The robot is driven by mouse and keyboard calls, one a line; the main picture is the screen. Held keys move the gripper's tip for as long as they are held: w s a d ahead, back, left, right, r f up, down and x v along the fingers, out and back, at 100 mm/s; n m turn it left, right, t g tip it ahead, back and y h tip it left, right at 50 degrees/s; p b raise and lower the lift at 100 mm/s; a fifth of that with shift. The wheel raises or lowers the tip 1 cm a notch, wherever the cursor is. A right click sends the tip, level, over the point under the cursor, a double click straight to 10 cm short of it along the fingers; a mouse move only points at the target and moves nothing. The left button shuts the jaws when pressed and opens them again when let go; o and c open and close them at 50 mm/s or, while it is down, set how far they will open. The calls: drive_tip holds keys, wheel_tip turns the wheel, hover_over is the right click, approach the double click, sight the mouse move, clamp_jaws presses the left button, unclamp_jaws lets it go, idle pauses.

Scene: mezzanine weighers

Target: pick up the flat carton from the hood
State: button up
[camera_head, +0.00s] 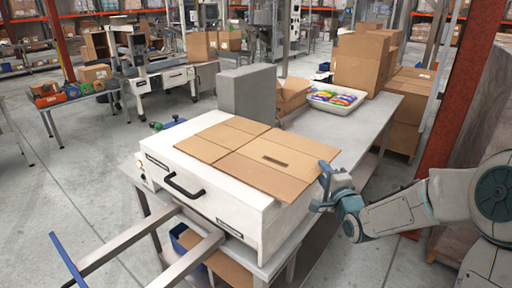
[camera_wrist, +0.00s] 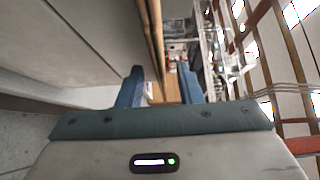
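The flat carton (camera_head: 235,160) is a brown folded sheet with a slot, lying on top of the white hood (camera_head: 241,211). Its right corner reaches out to the hood's right edge. My gripper (camera_head: 321,190) is at that right edge, close to the carton's corner. In the wrist view, the two blue fingers of my gripper (camera_wrist: 160,88) stand apart with a gap between them. A thin brown edge of what looks like the carton (camera_wrist: 155,40) runs down toward this gap. I cannot tell whether the fingers touch it.
The hood has a black handle (camera_head: 184,187) and stands on a grey bench (camera_head: 372,128). A white tray of colourful packets (camera_head: 335,98), a grey box (camera_head: 247,94) and stacked cartons (camera_head: 362,62) are behind. An orange post (camera_head: 461,84) rises near my arm.

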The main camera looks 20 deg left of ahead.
drive_tip(key=x, duration=0.3)
drive_tip(key=shift+c, duration=0.3)
clamp_jaws()
drive_tip(key=shift+r, duration=0.1)
